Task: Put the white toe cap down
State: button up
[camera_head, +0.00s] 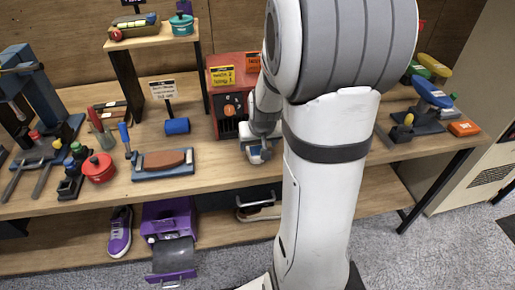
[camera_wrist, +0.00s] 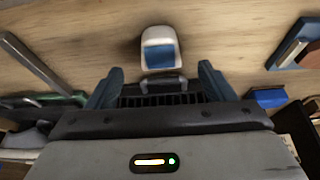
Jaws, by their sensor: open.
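The white toe cap (camera_wrist: 160,34) shows at the top middle of the wrist view, white around a blue face, against the wooden bench top. It appears to rest on the wood. My gripper (camera_wrist: 160,78) is open, its two blue fingers spread to either side and below the cap in the picture, and neither finger touches it. In the head view my gripper (camera_head: 257,153) is low over the bench in front of the red box; the cap cannot be told apart from the gripper there.
A blue cylinder (camera_head: 177,126) and a blue tray with a brown block (camera_head: 163,160) lie to the left. Bare bench lies between the tray and my gripper. A purple sneaker (camera_head: 119,232) is on the lower shelf.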

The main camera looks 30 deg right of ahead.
jog(key=s+a+r+n, duration=0.1)
jog(key=s+a+r, duration=0.4)
jog(key=s, duration=0.3)
jog(key=s+a+r+n+g+y, duration=0.1)
jog(key=s+a+r+n, duration=0.1)
jog(key=s+a+r, duration=0.3)
jog(key=s+a, duration=0.3)
jog(key=s, duration=0.1)
jog(key=shift+a+r+g, duration=0.15)
jog(key=shift+a+g, duration=0.05)
jog(key=shift+g, duration=0.1)
jog(key=shift+c, duration=0.2)
